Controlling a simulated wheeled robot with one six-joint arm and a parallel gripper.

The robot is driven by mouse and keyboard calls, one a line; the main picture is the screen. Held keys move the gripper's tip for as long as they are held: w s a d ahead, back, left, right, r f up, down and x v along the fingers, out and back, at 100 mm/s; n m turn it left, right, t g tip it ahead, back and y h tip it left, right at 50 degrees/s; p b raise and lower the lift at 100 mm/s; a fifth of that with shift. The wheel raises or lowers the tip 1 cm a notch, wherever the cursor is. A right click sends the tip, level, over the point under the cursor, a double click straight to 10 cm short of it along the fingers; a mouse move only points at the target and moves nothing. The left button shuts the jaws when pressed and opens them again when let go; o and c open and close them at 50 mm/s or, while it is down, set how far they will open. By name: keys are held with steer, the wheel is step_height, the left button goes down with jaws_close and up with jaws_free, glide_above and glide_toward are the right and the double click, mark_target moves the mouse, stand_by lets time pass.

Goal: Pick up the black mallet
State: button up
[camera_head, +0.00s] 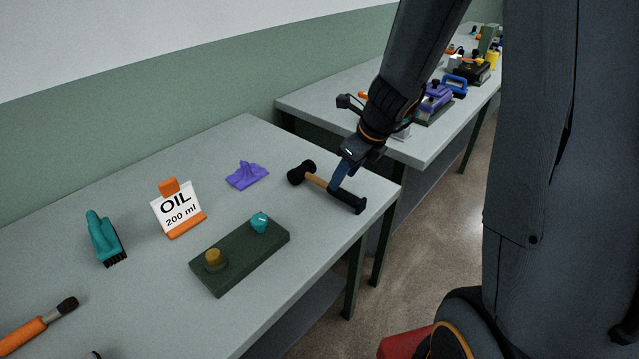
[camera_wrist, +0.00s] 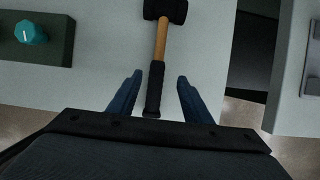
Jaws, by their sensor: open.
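The black mallet (camera_head: 316,179) lies on the near table, with a black head, a wooden shaft and a black grip. In the wrist view the mallet (camera_wrist: 161,45) points away from me, its head at the top and its grip end low. My gripper (camera_head: 338,187) is over the mallet's handle in the head view and hides part of it. In the wrist view my gripper (camera_wrist: 160,80) is open, with one blue finger on each side of the black grip. Both fingers look apart from the grip. The height above the table is hard to tell.
A dark green block (camera_head: 240,262) with a teal knob and a yellow knob lies left of the mallet. A purple cloth (camera_head: 247,175), an oil sign (camera_head: 179,209), a teal brush (camera_head: 104,238) and an orange-handled tool (camera_head: 38,325) lie farther left. A second table (camera_head: 330,93) stands beyond a gap.

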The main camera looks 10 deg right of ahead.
steer(key=x, duration=0.3)
steer(key=b+x, duration=0.1)
steer(key=x, duration=0.1)
steer(key=shift+s+a+f, duration=0.1)
steer(key=shift+s, duration=0.2)
jaws_close()
step_height(320, 180, up, 10)
steer(key=p, duration=0.3)
